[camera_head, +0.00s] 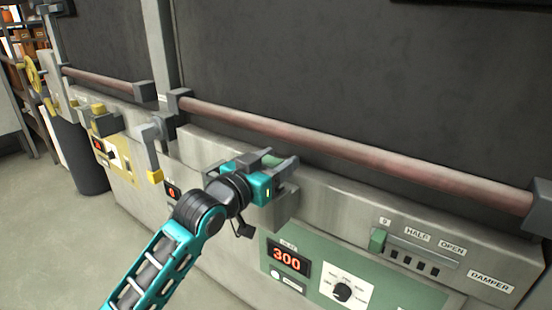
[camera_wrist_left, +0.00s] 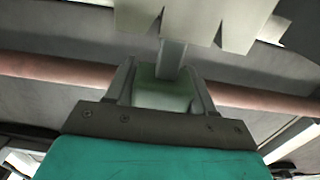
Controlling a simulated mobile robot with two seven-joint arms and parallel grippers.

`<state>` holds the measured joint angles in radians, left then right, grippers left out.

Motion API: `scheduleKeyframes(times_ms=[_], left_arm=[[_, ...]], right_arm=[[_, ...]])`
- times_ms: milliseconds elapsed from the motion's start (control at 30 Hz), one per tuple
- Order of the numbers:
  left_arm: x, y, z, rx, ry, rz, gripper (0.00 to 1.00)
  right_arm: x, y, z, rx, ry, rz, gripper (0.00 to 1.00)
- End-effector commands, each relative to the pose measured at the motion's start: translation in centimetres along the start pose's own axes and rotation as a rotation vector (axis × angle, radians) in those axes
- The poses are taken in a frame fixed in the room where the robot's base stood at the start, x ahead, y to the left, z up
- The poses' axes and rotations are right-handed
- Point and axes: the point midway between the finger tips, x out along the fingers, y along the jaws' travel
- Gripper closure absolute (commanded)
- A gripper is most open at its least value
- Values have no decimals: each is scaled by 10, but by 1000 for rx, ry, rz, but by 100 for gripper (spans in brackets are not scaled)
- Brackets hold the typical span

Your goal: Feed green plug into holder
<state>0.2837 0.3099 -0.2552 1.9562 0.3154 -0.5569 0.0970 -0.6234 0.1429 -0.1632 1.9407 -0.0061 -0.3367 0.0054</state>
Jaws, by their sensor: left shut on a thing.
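The green plug (camera_wrist_left: 160,92) is between the two fingers of my left gripper (camera_wrist_left: 163,88) in the left wrist view, and the gripper is shut on it. A grey post (camera_wrist_left: 172,58) meets the plug's far side there. In the head view my left gripper (camera_head: 277,162) is at the oven's front ledge, just below the long rail, and covers most of the plug. A grey box-like holder (camera_head: 284,208) shows directly below the gripper, above the green panel. Its opening is hidden, so I cannot tell whether the plug is inside it. My right gripper is not in view.
The reddish rail (camera_head: 350,145) runs close behind the gripper. A yellow plug (camera_head: 98,108) and a yellow-tipped lever (camera_head: 153,160) stand to the left. The green panel (camera_head: 315,285) has a display reading 300 and a knob. A green damper slider (camera_head: 378,239) is at right.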

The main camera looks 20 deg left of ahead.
Motion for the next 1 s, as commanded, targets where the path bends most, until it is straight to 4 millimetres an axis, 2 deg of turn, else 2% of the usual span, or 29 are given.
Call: scheduleKeyframes(times_ms=[433,933,967,1000], left_arm=[[0,0,25,1,1,0,79],[0,0,30,1,1,0,79],[0,0,30,1,1,0,46],[0,0,30,1,1,0,42]], right_arm=[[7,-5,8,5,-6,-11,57],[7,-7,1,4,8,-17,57],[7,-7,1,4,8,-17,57],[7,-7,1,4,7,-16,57]])
